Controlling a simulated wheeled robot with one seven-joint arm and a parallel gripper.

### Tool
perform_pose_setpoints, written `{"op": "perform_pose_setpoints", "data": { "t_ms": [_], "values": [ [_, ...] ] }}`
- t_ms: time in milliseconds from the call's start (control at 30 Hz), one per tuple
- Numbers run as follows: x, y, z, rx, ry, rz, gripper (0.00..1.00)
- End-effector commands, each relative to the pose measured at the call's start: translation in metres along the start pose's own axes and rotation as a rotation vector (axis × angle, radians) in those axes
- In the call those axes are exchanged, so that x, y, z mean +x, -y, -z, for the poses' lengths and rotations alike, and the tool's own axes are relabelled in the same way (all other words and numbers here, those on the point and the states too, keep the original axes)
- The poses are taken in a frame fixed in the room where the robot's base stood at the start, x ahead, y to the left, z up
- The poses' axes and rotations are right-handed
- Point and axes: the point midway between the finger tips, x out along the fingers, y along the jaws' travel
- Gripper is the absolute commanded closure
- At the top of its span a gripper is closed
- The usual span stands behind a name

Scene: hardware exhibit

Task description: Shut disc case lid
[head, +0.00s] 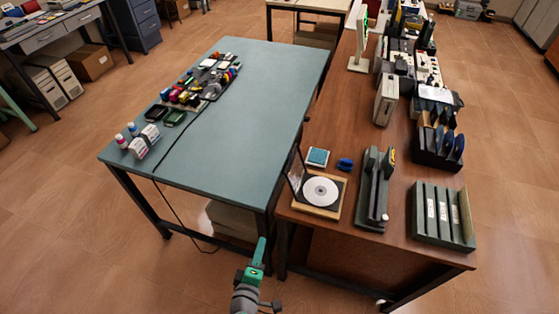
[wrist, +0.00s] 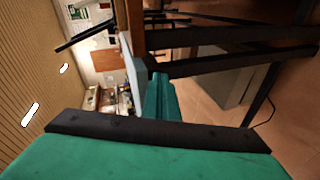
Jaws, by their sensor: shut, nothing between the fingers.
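The disc case (head: 316,194) sits open near the front left corner of the brown wooden table, with a white disc (head: 320,191) in its base. Its lid (head: 297,168) stands raised along the left side of the base, close to the table's left edge. My gripper (head: 259,250) is shut and empty. In the head view it is in front of the tables and lower in the picture, left of and apart from the case. In the wrist view the green fingers (wrist: 160,98) point toward dark table legs and framing. The case is not clearly seen there.
Right of the case stand a dark green upright device (head: 374,190) and a slotted green rack (head: 442,215). A blue-topped square box (head: 318,157) and small blue item (head: 345,164) lie behind it. The teal table (head: 240,130) adjoins left, its near right part clear.

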Motion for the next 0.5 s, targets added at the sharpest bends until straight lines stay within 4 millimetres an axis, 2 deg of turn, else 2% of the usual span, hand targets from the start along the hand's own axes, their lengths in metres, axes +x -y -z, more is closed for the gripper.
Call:
{"op": "perform_pose_setpoints", "data": {
  "t_ms": [33,200,400,500],
  "values": [
    [0.015,-0.016,0.012,-0.059,0.023,-0.038,1.00],
    [0.048,-0.072,0.042,-0.251,0.144,-0.158,1.00],
    [0.060,-0.139,0.073,-0.392,0.295,-0.284,1.00],
    [0.060,-0.162,0.083,-0.428,0.350,-0.325,1.00]
  ]
}}
